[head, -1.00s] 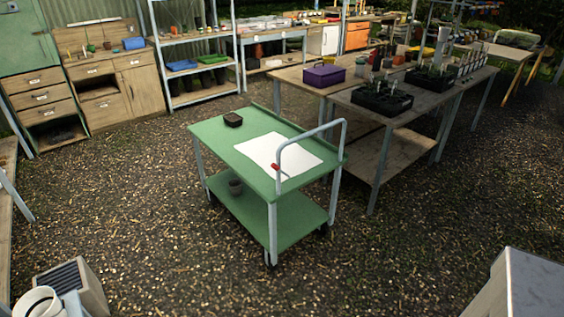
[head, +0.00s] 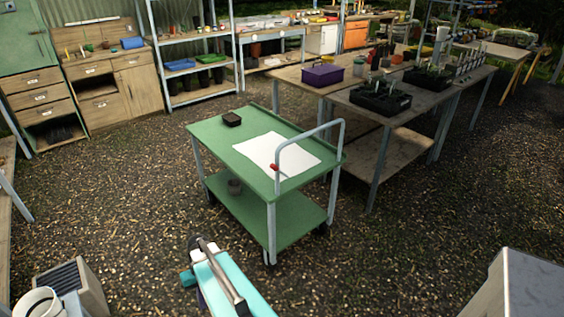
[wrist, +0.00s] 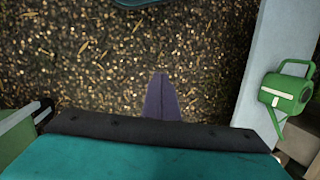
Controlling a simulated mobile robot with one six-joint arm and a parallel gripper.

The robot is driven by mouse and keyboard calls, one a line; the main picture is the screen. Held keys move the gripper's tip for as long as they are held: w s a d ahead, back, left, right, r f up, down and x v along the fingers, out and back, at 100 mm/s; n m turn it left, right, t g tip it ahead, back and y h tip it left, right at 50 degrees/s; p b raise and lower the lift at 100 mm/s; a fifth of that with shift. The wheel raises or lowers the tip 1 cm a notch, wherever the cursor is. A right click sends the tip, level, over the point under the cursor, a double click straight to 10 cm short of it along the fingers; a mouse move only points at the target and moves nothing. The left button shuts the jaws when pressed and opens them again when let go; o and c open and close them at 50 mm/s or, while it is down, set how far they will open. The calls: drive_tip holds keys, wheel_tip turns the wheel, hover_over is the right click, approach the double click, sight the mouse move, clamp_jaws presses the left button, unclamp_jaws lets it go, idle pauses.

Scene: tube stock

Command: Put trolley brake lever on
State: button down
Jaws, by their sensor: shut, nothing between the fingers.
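The green trolley (head: 215,150) stands on the gravel in the middle of the head view. A small red-ended brake lever (head: 274,168) shows at the foot of its grey push handle (head: 343,140), at the near right end. The lever is too small to tell its position. My teal and grey arm reaches in at the bottom of the head view, in front of the trolley and apart from the lever. In the wrist view my gripper (wrist: 162,82) is shut and empty, its fingers together over gravel. The lever is not seen there.
A wooden bench (head: 357,98) stands close behind right. A green watering can (wrist: 288,94) shows in the wrist view. Gravel around is open.

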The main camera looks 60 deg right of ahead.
sight(277, 167)
drive_tip(key=w+d+r+m+t, duration=0.1)
drive_tip(key=d+r+t, duration=0.1)
drive_tip(key=d+r, duration=0.55)
drive_tip(key=w+d+r+m+t, duration=0.1)
drive_tip(key=d+r, duration=0.3)
drive_tip(key=d, duration=0.6)
drive_tip(key=w+d+r+m+t, duration=0.1)
drive_tip(key=d+r+t, duration=0.1)
drive_tip(key=d+r, duration=0.55)
drive_tip(key=s+d+r+m+t+h, duration=0.1)
drive_tip(key=s+d+r, duration=0.3)
drive_tip(key=d+r, duration=0.3)
drive_tip(key=s+d+r+t+h+p, duration=0.1)
drive_tip(key=s+d+r, duration=0.4)
drive_tip(key=d, duration=0.5)
drive_tip(key=s+d+r+m+h, duration=0.1)
drive_tip(key=s+d+r, duration=0.3)
drive_tip(key=d+r, duration=0.4)
wheel_tip(277, 167, up, 2)
drive_tip(key=shift+s+d+r+m+t+h, duration=0.1)
drive_tip(key=shift+s+d+m+t+h, duration=0.25)
drive_tip(key=shift+h, duration=0.45)
drive_tip(key=shift+a, duration=0.1)
